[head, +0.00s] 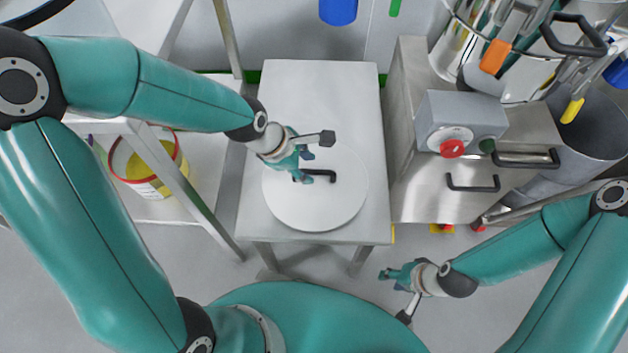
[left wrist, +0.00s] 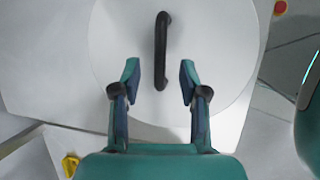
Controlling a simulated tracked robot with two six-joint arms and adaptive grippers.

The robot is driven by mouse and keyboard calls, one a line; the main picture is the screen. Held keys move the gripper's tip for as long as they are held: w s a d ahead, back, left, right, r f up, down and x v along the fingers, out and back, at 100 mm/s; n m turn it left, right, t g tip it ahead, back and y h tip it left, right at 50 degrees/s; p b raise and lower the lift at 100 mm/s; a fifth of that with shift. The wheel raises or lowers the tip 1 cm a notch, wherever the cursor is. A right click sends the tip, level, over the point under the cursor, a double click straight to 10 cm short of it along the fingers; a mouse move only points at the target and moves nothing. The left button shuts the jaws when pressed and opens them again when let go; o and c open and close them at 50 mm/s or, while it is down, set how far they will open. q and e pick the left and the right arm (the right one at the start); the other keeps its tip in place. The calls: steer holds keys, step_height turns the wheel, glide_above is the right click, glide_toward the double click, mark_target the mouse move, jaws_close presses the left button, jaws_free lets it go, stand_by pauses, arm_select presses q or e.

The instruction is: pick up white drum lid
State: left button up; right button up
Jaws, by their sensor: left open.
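The white drum lid (head: 335,208) is a round disc lying flat on a small white table (head: 285,85), with a black bar handle (head: 322,176) on top. In the left wrist view the lid (left wrist: 120,45) fills the middle, and its handle (left wrist: 162,50) stands just ahead of and between the fingertips. My left gripper (head: 308,168) is above the lid beside the handle; it also shows in the left wrist view (left wrist: 160,80), open and empty. My right gripper (head: 390,275) is low at the right, away from the lid; its jaw opening is too small to tell.
A steel cabinet with a grey control box (head: 460,110) and red knob stands right of the table. A grey bin (head: 590,125) and hanging utensils are at the far right. A shelf at left holds a yellow-and-white tub (head: 150,165). The table's back part is clear.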

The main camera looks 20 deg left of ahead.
mark_target(312, 171)
arm_select(q)
steer(key=b+x, duration=0.1)
steer(key=x, duration=0.3)
steer(key=shift+d+f, duration=0.1)
steer(key=shift+f, duration=0.05)
steer(key=shift+c, duration=0.3)
jaws_close()
